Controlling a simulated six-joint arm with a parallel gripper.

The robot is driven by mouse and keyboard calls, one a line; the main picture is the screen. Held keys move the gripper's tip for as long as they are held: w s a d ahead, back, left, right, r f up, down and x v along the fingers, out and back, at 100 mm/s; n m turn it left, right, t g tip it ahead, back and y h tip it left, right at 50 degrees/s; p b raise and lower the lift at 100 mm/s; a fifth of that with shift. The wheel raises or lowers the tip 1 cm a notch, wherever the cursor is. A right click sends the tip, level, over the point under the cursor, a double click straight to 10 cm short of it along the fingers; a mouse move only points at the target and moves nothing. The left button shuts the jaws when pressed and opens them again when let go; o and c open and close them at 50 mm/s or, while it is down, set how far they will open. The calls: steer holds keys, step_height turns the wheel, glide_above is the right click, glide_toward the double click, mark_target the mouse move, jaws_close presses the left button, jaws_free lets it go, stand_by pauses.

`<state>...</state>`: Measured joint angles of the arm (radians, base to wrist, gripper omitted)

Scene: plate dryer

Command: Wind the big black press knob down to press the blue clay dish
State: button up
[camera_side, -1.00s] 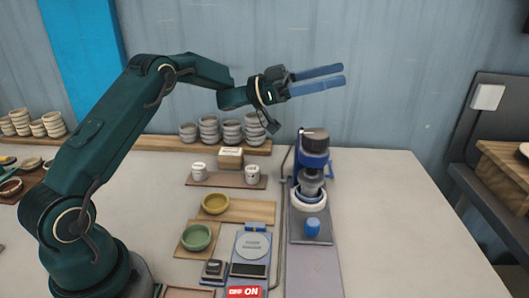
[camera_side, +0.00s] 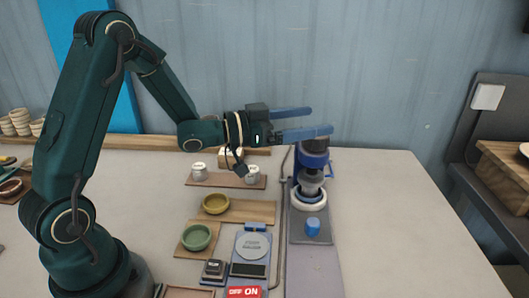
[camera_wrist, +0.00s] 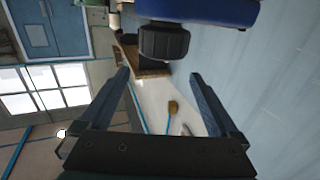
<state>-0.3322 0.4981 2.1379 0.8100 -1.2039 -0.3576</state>
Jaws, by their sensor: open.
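The black press knob (camera_wrist: 164,41) is ribbed and large in the wrist view, attached to the press's blue body (camera_wrist: 205,12). My gripper (camera_wrist: 159,73) is open and empty there. Its fingers lie to either side of the knob's width, and the knob appears just beyond the fingertips. The press ram stands over a pale ring (camera_side: 310,204). I cannot clearly make out the blue clay dish there.
A small blue cylinder (camera_side: 312,226) stands on the press base in front. To the left are a yellow bowl (camera_side: 216,204), a green bowl (camera_side: 196,237) and a scale (camera_side: 252,246). White cups (camera_side: 198,169) stand behind them. The table right of the press is clear.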

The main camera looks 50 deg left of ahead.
mark_target(329, 149)
steer(key=shift+w+f, duration=0.1)
steer(key=shift+f, duration=1.7)
steer(key=shift+x, duration=2.45)
steer(key=c, duration=1.4)
steer(key=shift+d+r+m+g+h, duration=0.15)
steer(key=shift+m+g+h, duration=0.35)
steer(key=shift+m+h, duration=0.3)
steer(key=shift+s+d+m+g+h, duration=0.15)
steer(key=shift+m+g+h, duration=0.65)
steer(key=shift+h, duration=0.25)
steer(key=shift+s+d+m+g+h, duration=0.2)
steer(key=shift+m+g+h, duration=0.55)
steer(key=shift+h, duration=0.3)
